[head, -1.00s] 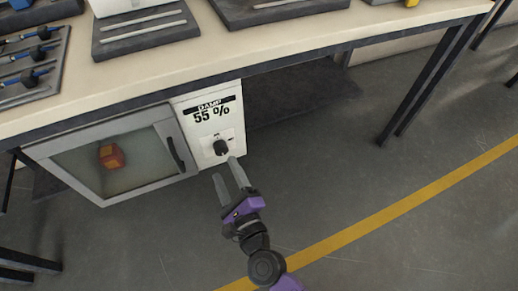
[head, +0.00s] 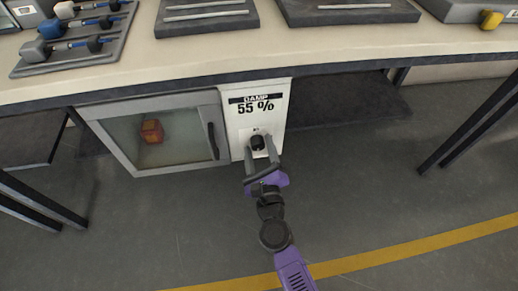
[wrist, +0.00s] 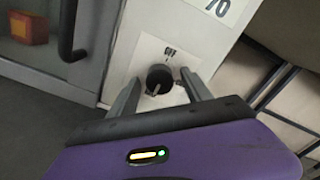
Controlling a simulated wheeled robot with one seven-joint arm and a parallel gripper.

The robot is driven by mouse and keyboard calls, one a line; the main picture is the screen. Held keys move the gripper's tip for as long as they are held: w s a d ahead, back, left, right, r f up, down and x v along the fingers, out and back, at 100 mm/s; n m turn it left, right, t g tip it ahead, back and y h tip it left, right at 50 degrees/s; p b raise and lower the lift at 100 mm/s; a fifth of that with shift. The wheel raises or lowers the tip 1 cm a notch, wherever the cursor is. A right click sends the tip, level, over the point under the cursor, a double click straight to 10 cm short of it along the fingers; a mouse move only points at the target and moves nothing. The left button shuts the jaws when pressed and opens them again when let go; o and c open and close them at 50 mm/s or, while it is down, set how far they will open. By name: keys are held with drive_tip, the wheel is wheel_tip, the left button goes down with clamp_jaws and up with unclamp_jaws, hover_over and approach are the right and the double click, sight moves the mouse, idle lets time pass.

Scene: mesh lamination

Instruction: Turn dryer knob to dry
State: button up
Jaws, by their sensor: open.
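The dryer knob (head: 257,142) is a round black dial low on the dryer's white panel (head: 270,122), under a "DAMP 55 %" display (head: 258,104). In the wrist view the knob (wrist: 159,78) has a pale pointer line and an "OFF" label above it. My gripper (head: 261,156) is open, with one finger on each side of the knob. In the wrist view its fingers (wrist: 160,92) flank the knob with gaps visible. Whether a finger touches it I cannot tell.
The dryer's glass door (head: 160,138) is shut to the left, with a dark handle (head: 213,141) and an orange-red block (head: 151,131) inside. The worktop (head: 200,60) overhangs above. A dark table leg (head: 470,125) stands at right; the floor between is clear.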

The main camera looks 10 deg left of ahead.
clamp_jaws()
drive_tip(key=shift+n, duration=0.3)
drive_tip(key=n+p, duration=0.2)
drive_tip(key=n, duration=0.2)
drive_tip(key=shift+r+n, duration=0.1)
drive_tip(key=shift+n, duration=0.2)
drive_tip(key=n+p, duration=0.2)
drive_tip(key=n, duration=0.2)
drive_tip(key=shift+n+p, duration=0.3)
drive_tip(key=shift+p, duration=0.05)
drive_tip(key=n+p, duration=0.2)
drive_tip(key=n, duration=0.3)
drive_tip(key=shift+p, duration=0.3)
drive_tip(key=shift+n+p, duration=0.65)
drive_tip(key=shift+n, duration=0.95)
